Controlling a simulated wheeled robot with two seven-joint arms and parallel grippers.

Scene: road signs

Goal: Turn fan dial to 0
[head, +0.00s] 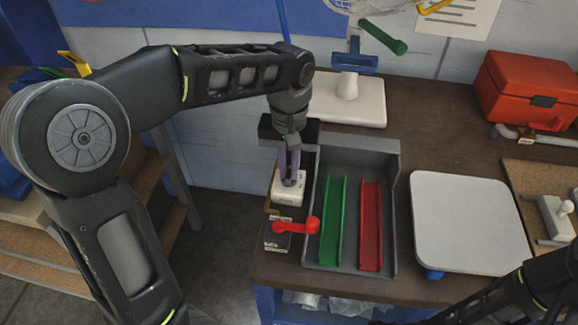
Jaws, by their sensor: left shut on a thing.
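My left gripper (290,178) points down at the left edge of the worktop. Its fingers are shut on the top of a small white block (289,195) with dark lettering on its front. The fingers hide the part they hold, so I cannot tell whether it is a dial or where it points. A fan (349,86) with a white base and a blue neck stands behind, near the wall; its upper part is cut off by the frame. No dial or 0 mark can be read on it. My right gripper is out of view; only its arm shows at lower right.
A red lever (297,226) sits just in front of the white block. Beside it is a grey tray (388,155) with a green channel (334,220) and a red channel (371,225). A white square plate (466,222) and a red toolbox (530,88) stand to the right.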

